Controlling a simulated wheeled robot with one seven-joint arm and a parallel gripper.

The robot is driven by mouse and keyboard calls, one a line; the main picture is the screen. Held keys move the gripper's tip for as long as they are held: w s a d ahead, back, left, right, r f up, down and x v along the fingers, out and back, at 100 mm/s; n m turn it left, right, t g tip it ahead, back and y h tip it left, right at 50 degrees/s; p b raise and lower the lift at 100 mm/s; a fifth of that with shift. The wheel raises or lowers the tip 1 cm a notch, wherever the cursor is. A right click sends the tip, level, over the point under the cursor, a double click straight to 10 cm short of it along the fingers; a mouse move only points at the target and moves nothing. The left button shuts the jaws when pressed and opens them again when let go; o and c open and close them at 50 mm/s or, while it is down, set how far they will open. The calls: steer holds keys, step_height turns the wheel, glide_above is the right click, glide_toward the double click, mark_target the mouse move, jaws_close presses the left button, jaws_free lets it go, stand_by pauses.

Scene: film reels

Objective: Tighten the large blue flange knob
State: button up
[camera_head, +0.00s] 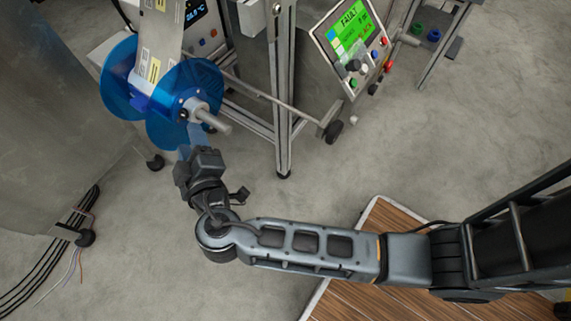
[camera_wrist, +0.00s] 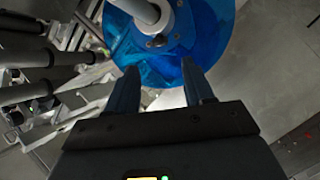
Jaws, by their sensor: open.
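The large blue flange (camera_head: 204,80) is the near disc of a film reel at the upper left, mounted on a grey shaft. The flange also fills the upper middle of the wrist view (camera_wrist: 215,35). A small dark knob (camera_wrist: 155,41) sits on the blue hub beside the shaft; it shows as a dark spot in the head view (camera_head: 183,115). My gripper (camera_wrist: 160,67) is open, with nothing between its fingers. In the head view my gripper (camera_head: 192,143) is just below the reel and reaches up toward it. Whether its fingertips touch the flange is unclear.
The grey shaft end (camera_head: 213,121) sticks out near my gripper. Printed film (camera_head: 160,40) runs up from the reel. A machine frame (camera_head: 284,100) and a control panel (camera_head: 350,45) reading FAULT stand to the right. Dark rollers (camera_wrist: 25,70) lie left in the wrist view.

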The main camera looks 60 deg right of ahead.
mark_target(181, 111)
steer(key=b+x, duration=0.1)
steer(key=x, duration=0.6)
steer(key=shift+w+d, duration=0.1)
steer(key=shift+d, duration=0.05)
steer(key=shift+w+d+r+p, duration=0.15)
steer(key=shift+w+r+p, duration=0.1)
steer(key=shift+p, duration=0.35)
steer(key=n+p, duration=0.1)
steer(key=p, duration=0.2)
steer(key=shift+s+r+y, duration=0.1)
steer(key=shift+y, duration=0.3)
steer(key=shift+g+p, duration=0.3)
steer(key=shift+p, duration=0.45)
steer(key=s+a+f+g+y, duration=0.1)
steer(key=s+f+y, duration=0.1)
steer(key=s, duration=0.7)
steer(key=s+a+f+g+y, duration=0.1)
steer(key=s+y, duration=0.1)
steer(key=s, duration=0.8)
steer(key=s+r+y, duration=0.3)
steer(key=s+r, duration=0.1)
steer(key=s, duration=0.8)
steer(key=shift+d+r+m+t, duration=0.2)
steer(key=shift+d+m+t, duration=0.1)
steer(key=shift+d+m, duration=0.1)
